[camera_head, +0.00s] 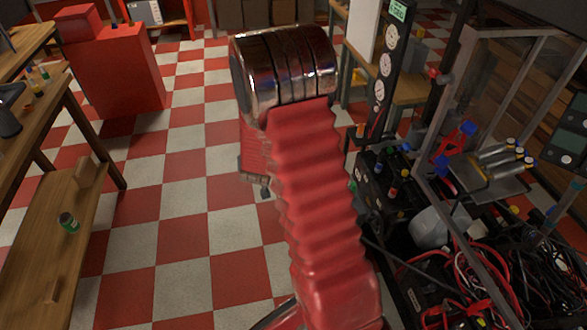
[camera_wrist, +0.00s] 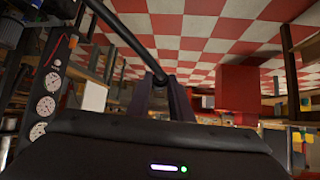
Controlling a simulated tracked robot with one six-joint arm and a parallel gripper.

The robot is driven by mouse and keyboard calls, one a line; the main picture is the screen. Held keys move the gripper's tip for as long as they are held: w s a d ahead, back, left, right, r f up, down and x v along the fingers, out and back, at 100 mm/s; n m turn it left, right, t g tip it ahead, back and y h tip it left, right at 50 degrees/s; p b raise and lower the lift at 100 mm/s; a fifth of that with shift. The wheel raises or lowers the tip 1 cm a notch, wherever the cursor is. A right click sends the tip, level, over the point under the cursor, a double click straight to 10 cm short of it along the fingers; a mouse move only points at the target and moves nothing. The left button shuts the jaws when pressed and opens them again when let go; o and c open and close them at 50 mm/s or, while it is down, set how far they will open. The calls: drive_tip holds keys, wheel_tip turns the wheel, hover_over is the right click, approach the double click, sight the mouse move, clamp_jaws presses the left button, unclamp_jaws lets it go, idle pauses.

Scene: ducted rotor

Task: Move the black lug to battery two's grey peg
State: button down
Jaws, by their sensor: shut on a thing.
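My gripper (camera_wrist: 162,98) is shut on the end of a black cable in the wrist view. The black lug (camera_wrist: 160,78) at this end is dark and mostly hidden between the fingers. The cable runs from it to the upper left. In the head view my gripper is mostly hidden behind my red sleeved arm. A black battery (camera_head: 378,180) with several coloured caps stands just right of my arm. A second dark battery-like box (camera_head: 415,295) shows lower down, partly covered by cables. I cannot tell which is battery two, and I cannot make out its grey peg.
A metal frame (camera_head: 440,185) stands around the batteries and tangled red and black cables (camera_head: 455,270). A gauge panel (camera_head: 387,65) rises behind them. A wooden bench (camera_head: 60,190) stands left. The checkered floor (camera_head: 185,170) between is clear.

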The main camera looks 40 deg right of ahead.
drive_tip(key=a+r+n+t+y, duration=0.1)
drive_tip(key=a+r+n+y, duration=0.2)
drive_tip(key=a+r, duration=0.4)
drive_tip(key=w+a+r+n+t+y, duration=0.1)
drive_tip(key=a+r+n+y, duration=0.1)
drive_tip(key=a+r, duration=0.6)
drive_tip(key=a+n, duration=0.1)
drive_tip(key=a, duration=0.5)
drive_tip(key=shift+a+r+n+y, duration=0.25)
drive_tip(key=shift+r+n+y, duration=0.05)
drive_tip(key=shift+y, duration=0.1)
